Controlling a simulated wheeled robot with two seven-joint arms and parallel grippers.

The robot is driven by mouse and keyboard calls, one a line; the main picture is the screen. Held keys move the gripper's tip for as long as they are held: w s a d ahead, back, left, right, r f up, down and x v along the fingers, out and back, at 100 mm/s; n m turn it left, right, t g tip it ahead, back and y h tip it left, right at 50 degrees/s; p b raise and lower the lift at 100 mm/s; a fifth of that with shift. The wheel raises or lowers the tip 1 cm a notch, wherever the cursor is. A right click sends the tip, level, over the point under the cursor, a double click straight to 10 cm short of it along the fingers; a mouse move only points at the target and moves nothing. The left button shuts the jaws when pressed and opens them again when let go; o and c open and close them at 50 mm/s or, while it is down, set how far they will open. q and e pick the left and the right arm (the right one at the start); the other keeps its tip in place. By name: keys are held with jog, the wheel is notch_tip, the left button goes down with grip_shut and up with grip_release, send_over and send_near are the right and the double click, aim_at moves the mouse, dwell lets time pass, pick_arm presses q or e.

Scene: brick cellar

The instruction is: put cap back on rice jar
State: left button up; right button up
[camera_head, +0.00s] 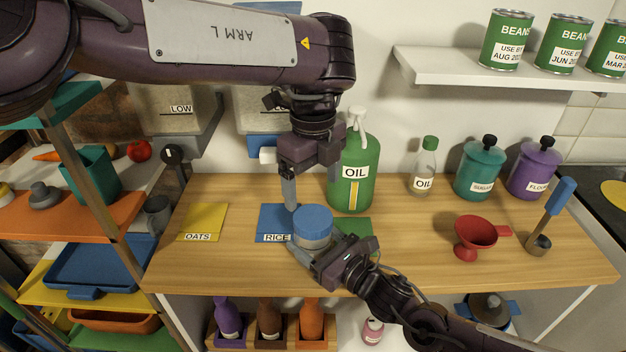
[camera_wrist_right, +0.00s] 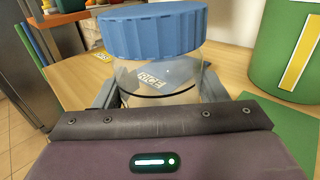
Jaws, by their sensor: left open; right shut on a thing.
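The clear rice jar (camera_head: 313,244) stands upright on the wooden counter, at the right part of the blue RICE mat (camera_head: 273,222). The ribbed blue cap (camera_head: 313,219) sits on top of its mouth; in the right wrist view the cap (camera_wrist_right: 153,32) sits above the clear glass (camera_wrist_right: 160,80). I cannot tell whether it is screwed tight. My right gripper (camera_head: 322,250) is shut on the jar's body, below the cap. My left gripper (camera_head: 308,196) is open, pointing down just behind and above the cap, apart from it.
A green OIL spray bottle (camera_head: 354,174) stands close behind the jar on the right. A yellow OATS mat (camera_head: 202,222) lies to the left. A red funnel (camera_head: 475,234), a scoop (camera_head: 540,243) and canisters (camera_head: 481,172) stand to the right.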

aim_at(313, 217)
pick_arm(q)
jog(key=shift+f, duration=4)
jog(key=shift+c, duration=0.3)
jog(key=c, duration=0.9)
jog(key=o, duration=1)
jog(key=shift+o, duration=0.2)
jog(key=shift+r, duration=0.15)
jog(key=shift+r, duration=2.15)
jog(key=shift+c, duration=0.4)
